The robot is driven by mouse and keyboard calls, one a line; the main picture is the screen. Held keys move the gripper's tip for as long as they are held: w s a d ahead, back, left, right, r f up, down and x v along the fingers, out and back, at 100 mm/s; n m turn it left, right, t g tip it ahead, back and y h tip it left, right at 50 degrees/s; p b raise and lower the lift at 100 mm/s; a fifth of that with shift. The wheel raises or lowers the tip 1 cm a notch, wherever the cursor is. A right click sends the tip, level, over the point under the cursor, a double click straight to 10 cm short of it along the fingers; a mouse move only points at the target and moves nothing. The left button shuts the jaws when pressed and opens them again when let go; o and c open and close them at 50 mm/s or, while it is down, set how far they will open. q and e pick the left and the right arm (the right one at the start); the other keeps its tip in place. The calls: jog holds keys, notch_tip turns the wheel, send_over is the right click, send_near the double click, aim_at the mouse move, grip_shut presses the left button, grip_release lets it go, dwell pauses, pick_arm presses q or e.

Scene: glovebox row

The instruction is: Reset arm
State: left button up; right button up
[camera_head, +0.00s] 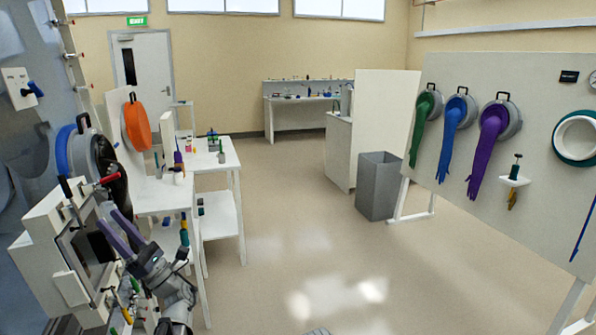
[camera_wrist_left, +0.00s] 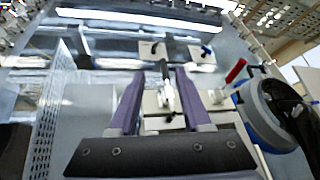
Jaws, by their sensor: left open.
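My left gripper (camera_head: 108,222) has two purple fingers and shows at the lower left of the head view, in front of the white box-like unit (camera_head: 45,222) on the glovebox wall. In the left wrist view my left gripper (camera_wrist_left: 163,76) is open, its fingers apart and pointing to the wall. A small lever with a dark grip (camera_wrist_left: 166,85) appears between the fingers; I cannot tell whether anything touches it. Nothing is seen held. My right gripper is not in view.
A red-handled lever (camera_wrist_left: 236,70) and a blue-ringed glove port (camera_wrist_left: 262,118) are right of the fingers. White tables (camera_head: 218,156) with small items stand beyond the arm. A grey bin (camera_head: 377,190) and a glove panel (camera_head: 540,120) stand right. The middle floor (camera_head: 300,230) is clear.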

pick_arm(q)
jog(key=s+d+f+n+h+p, duration=0.2)
jog(key=d+f+n+h, duration=0.2)
jog(key=f+n+h, duration=0.5)
jog(key=s+d+f+n+h+p, duration=0.3)
jog(key=f+h, duration=0.4)
jog(key=f, duration=0.6)
jog(key=s+d+f+n+g+h+p, duration=0.1)
jog(key=s+d+f+h, duration=0.2)
jog(key=d, duration=0.5)
jog(key=s+d+f+n+g+h+p, duration=0.1)
jog(key=s+d+f+n+h, duration=0.1)
jog(key=d+h, duration=0.3)
jog(key=s+d+f+n+h, duration=0.1)
jog(key=s+d+f+h, duration=0.2)
jog(key=d, duration=1)
notch_tip(320, 180, down, 2)
jog(key=shift+s+f+g+h+p, duration=0.1)
jog(key=shift+s+g+h+p, duration=0.3)
jog(key=shift+a, duration=0.1)
